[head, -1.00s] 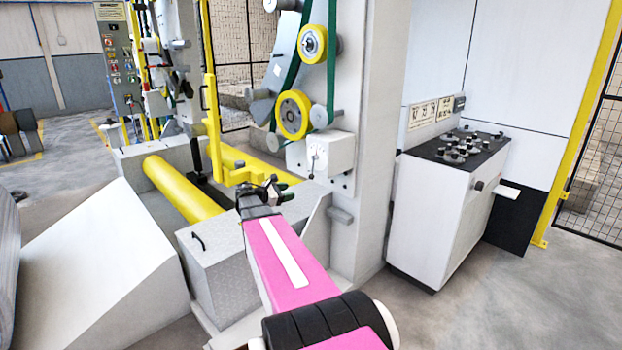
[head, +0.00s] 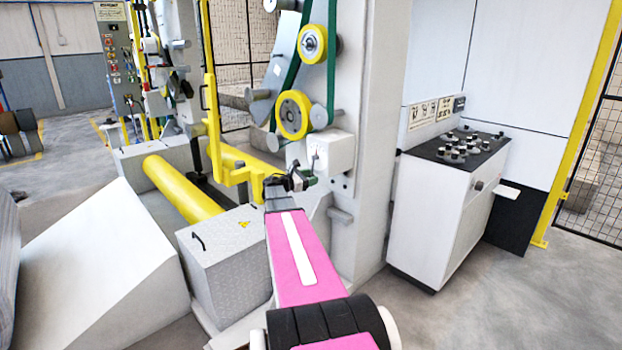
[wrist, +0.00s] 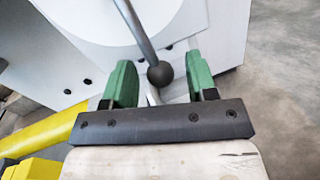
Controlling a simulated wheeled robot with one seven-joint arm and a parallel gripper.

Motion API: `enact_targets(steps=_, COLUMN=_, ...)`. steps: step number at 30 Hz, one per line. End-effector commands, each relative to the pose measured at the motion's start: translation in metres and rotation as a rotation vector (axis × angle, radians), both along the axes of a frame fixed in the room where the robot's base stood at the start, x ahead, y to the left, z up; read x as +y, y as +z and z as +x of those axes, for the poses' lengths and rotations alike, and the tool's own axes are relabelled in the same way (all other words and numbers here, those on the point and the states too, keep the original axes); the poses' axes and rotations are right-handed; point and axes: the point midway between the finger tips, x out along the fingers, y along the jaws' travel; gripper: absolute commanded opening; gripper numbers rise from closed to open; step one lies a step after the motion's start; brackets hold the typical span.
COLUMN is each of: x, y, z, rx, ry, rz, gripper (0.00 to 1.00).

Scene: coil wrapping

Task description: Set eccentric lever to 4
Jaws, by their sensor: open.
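The eccentric lever (wrist: 141,32) is a grey rod with a dark ball knob (wrist: 160,74) at its end, seen in the wrist view. In the head view its small white box with a dial face (head: 335,152) sits on the machine's column. My gripper (wrist: 158,84) has two green fingers, open, one on each side of the knob. The knob lies between them, nearer the right finger, with no clear contact. In the head view my gripper (head: 308,181) is just below the lever box. The dial's numbers are too small to read.
A yellow bracket (head: 240,175) and yellow roller (head: 183,188) are left of my gripper. A grey box (head: 225,265) stands below. A control cabinet (head: 440,210) stands to the right, with open floor in front.

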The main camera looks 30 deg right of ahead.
Motion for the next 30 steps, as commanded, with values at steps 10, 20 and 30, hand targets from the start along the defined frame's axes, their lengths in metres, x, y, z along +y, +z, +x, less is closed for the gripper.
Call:
enact_targets(steps=10, x=-0.0065, y=0.0000, z=-0.0003, rx=0.000, ry=0.000, rz=0.000, gripper=0.52)
enact_targets(steps=20, x=-0.0062, y=0.0001, z=-0.0002, rx=-0.001, ry=-0.001, rz=0.001, gripper=0.00)
enact_targets(steps=30, x=-0.0048, y=0.0002, z=0.0080, rx=-0.088, ry=0.001, rz=0.018, gripper=0.00)
